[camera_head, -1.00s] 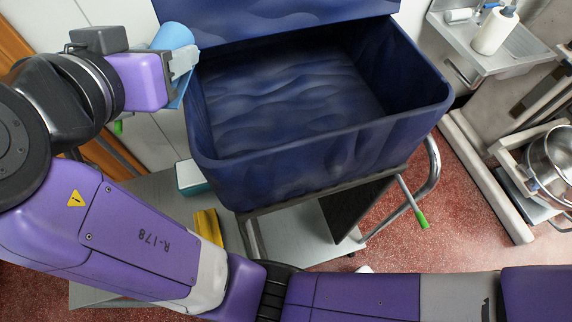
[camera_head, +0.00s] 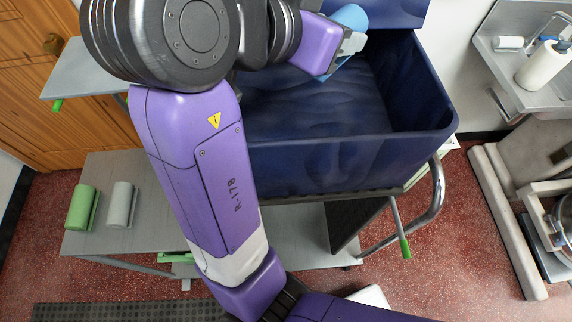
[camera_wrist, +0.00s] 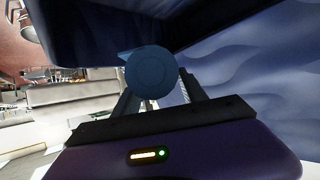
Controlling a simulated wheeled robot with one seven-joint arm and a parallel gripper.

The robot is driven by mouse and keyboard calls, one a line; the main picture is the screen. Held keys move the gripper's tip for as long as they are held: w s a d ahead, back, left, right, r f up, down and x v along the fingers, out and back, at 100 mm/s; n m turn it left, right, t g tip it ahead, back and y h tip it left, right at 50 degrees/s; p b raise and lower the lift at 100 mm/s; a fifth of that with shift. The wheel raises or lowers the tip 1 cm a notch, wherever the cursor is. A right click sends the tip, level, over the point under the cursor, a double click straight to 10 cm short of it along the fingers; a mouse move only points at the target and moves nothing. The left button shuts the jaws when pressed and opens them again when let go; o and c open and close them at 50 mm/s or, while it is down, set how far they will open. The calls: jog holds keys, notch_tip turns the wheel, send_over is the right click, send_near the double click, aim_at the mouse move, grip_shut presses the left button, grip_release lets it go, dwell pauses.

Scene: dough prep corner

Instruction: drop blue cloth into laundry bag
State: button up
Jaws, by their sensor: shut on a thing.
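The blue cloth (camera_head: 350,17) is light blue and looks rolled. My gripper (camera_head: 352,42) is shut on it, over the open top of the laundry bag (camera_head: 330,150). The bag is a large dark blue fabric bin with a raised back flap, set on a metal cart. My arm hides the bag's left part. In the wrist view the round end of the cloth (camera_wrist: 149,72) sits between my two fingers, with the bag's wrinkled blue fabric (camera_wrist: 245,60) to its right. The visible part of the bag's inside is empty.
A cart shelf (camera_head: 130,222) at lower left holds a green roll (camera_head: 83,207) and a grey roll (camera_head: 121,204). A metal sink (camera_head: 510,45) with a white paper roll (camera_head: 544,66) is at upper right. Red floor (camera_head: 465,235) is clear right of the cart.

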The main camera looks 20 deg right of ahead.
notch_tip(320, 180, down, 5)
jog(key=shift+b, duration=1.15)
jog(key=o, duration=1.5)
jog(key=shift+b+v, duration=0.95)
jog(key=shift+v, duration=3)
jog(key=shift+w+f, duration=0.1)
